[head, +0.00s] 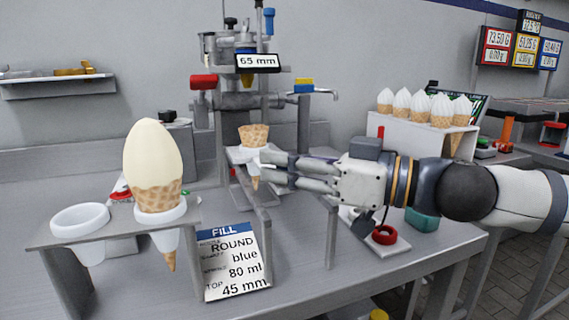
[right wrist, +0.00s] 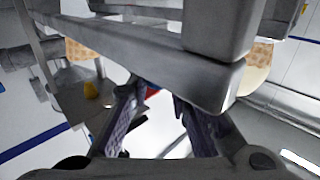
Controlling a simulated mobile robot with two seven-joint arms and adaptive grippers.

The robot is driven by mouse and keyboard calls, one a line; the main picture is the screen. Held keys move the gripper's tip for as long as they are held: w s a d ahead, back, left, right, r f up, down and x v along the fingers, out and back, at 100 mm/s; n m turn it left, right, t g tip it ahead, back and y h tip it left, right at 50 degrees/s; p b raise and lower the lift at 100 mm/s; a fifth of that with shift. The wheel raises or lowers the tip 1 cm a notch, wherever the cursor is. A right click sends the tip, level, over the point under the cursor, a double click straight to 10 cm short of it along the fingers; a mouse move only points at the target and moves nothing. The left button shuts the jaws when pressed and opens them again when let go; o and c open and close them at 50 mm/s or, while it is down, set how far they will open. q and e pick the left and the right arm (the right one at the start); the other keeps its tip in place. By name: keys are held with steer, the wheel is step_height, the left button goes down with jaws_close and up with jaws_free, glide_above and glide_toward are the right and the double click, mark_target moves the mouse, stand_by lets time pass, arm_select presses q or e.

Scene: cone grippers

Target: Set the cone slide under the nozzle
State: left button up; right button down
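The cone slide (head: 240,156) is a grey metal plate on a rail frame below the filling machine (head: 238,102). An empty wafer cone (head: 253,136) stands upright in it. Contact cannot be told. My left gripper is not in view.
A front rack (head: 105,228) holds a filled cone (head: 155,165) and an empty white ring (head: 80,222). A FILL card (head: 232,265) leans beside it. A red round button (head: 384,234) lies under my right arm. Several filled cones (head: 440,110) stand on a white stand behind.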

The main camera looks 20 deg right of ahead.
steer(key=w+b, duration=0.1)
steer(key=w, duration=0.2)
steer(key=shift+w+f, duration=0.1)
steer(key=shift+w, duration=0.45)
steer(key=shift+r, duration=0.2)
steer(key=c, duration=1.7)
jaws_free()
steer(key=shift+o, duration=0.9)
steer(key=shift+w+f, duration=0.1)
steer(key=shift+w, duration=0.05)
